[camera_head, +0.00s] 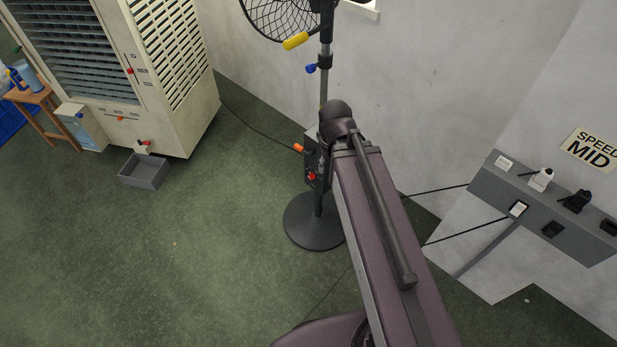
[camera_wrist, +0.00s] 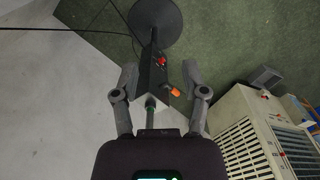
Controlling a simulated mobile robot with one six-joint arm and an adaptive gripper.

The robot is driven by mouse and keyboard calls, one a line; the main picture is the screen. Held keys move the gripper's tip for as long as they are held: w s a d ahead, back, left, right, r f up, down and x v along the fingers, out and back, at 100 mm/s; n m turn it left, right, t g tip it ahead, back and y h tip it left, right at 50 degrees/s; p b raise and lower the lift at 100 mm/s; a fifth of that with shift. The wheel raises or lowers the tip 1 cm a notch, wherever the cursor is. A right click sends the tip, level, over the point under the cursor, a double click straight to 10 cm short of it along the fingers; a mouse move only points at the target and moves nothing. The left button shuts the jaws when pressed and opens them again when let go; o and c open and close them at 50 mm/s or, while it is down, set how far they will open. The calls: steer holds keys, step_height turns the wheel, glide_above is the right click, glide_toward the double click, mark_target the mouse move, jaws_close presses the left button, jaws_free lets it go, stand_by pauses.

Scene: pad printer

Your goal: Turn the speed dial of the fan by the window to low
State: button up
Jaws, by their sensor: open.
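The pedestal fan (camera_head: 316,230) stands by the wall, with its caged head at the top edge of the head view. A dark control box on its pole (camera_wrist: 150,88) carries an orange knob (camera_head: 298,147) and a red knob (camera_head: 311,176). The wrist view shows the orange knob (camera_wrist: 174,93) and the red knob (camera_wrist: 163,60) too. Which one is the speed dial, and its setting, I cannot read. My gripper (camera_wrist: 159,76) is open and empty, its fingers to either side of the box in the picture. In the head view my arm hides it and part of the box.
An air cooler (camera_head: 175,110) stands at left, with a grey bin (camera_head: 145,170) before it. A wooden stool (camera_head: 35,98) is farther left. A grey socket panel (camera_head: 535,205) and a "SPEED MID" sign (camera_head: 592,150) are at right. Cables run behind the fan. Green floor at left-centre is clear.

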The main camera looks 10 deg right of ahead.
mark_target(311, 176)
steer(key=shift+o, duration=1)
steer(key=shift+a, duration=0.1)
steer(key=w+a+f+m+t+h+b, duration=0.1)
steer(key=w+a+f+m+b, duration=0.2)
steer(key=f+b, duration=1)
steer(key=w+a+f+m+t+h+b, duration=0.1)
steer(key=w+a+f+m+b, duration=0.2)
steer(key=w+f+b, duration=0.7)
steer(key=w+a+f+m+t+h+b, duration=0.1)
steer(key=w+a+f+m+b, duration=0.2)
steer(key=f+b, duration=1.4)
steer(key=w+m+b, duration=0.1)
steer(key=w, duration=0.2)
steer(key=shift+w+m, duration=0.3)
steer(key=shift+m, duration=0.1)
steer(key=shift+r, duration=0.1)
steer(key=w+d, duration=0.5)
steer(key=w, duration=0.1)
steer(key=w+d+b, duration=0.1)
steer(key=w+d, duration=0.1)
steer(key=d, duration=0.1)
steer(key=shift+w+d+f, duration=0.3)
steer(key=shift+w+f, duration=0.05)
steer(key=shift+w, duration=0.05)
steer(key=shift+b+x, duration=1.05)
steer(key=shift+x, duration=0.05)
